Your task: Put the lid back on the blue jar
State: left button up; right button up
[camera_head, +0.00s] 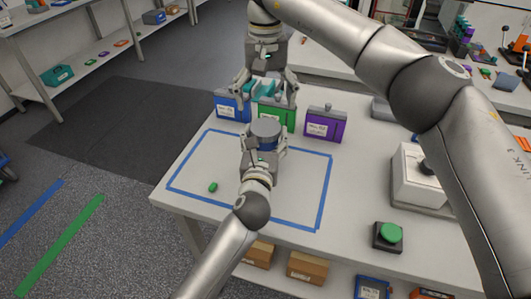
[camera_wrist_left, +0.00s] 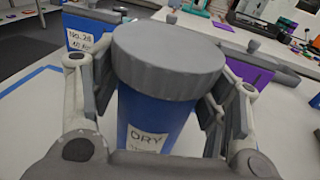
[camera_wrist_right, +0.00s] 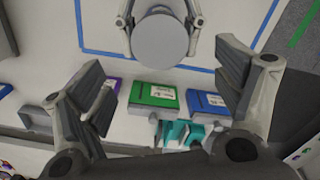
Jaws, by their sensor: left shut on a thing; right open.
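The blue jar (camera_wrist_left: 150,115) has a white "DRY" label and stands upright over the taped area of the table. A grey lid (camera_head: 265,127) sits on its mouth and looks level; whether it is fully seated I cannot tell. The lid also shows large in the left wrist view (camera_wrist_left: 168,55) and from above in the right wrist view (camera_wrist_right: 160,40). My left gripper (camera_head: 264,153) is shut around the jar's body, below the lid. My right gripper (camera_head: 267,95) is open and empty, pointing down behind the jar near the back row of boxes, apart from the lid.
Blue (camera_head: 232,106), green (camera_head: 285,118) and purple (camera_head: 325,125) labelled boxes stand behind the jar. A teal object (camera_wrist_right: 178,132) is beyond them. A small green piece (camera_head: 213,187) lies inside the blue tape. A green button (camera_head: 390,233) stands at right.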

aim_at(266, 126)
notch_tip(266, 126, down, 7)
jog(key=shift+f, duration=0.15)
dwell(0.4)
jog(key=c, duration=1)
jog(key=shift+m, duration=1.7)
jog(key=shift+c, duration=0.2)
jog(key=o, duration=1.1)
